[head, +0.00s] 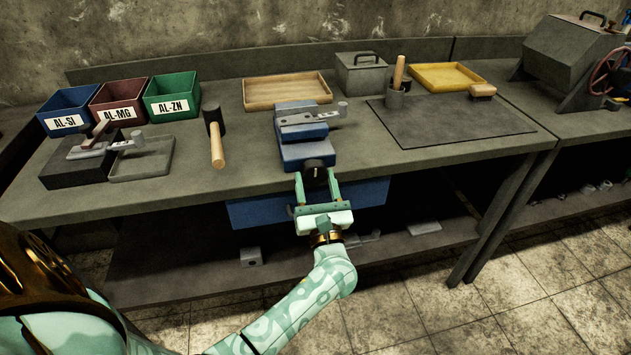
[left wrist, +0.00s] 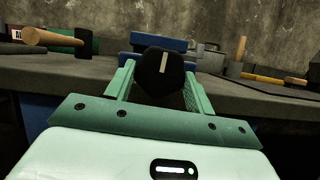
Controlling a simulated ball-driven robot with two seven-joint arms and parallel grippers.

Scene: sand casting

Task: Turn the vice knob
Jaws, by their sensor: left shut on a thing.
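A blue bench vice (head: 305,152) stands at the front edge of the workbench, with a grey metal part lying across its jaws. Its black knob (head: 315,172) faces the front. In the left wrist view the knob (left wrist: 160,72) is round and dark with a pale, nearly upright mark, and it sits between the fingers. My left gripper (head: 316,184) comes from below and in front and is shut on the knob; its fingers (left wrist: 160,85) lie on either side of it. My right gripper is not in view.
A mallet (head: 216,145) lies left of the vice. Three labelled bins, blue, red (head: 119,102) and green, stand at the back left. A wooden tray (head: 287,91) is behind the vice, and a dark mat (head: 450,128) lies to the right. A blue drawer (head: 262,208) hangs below the bench top.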

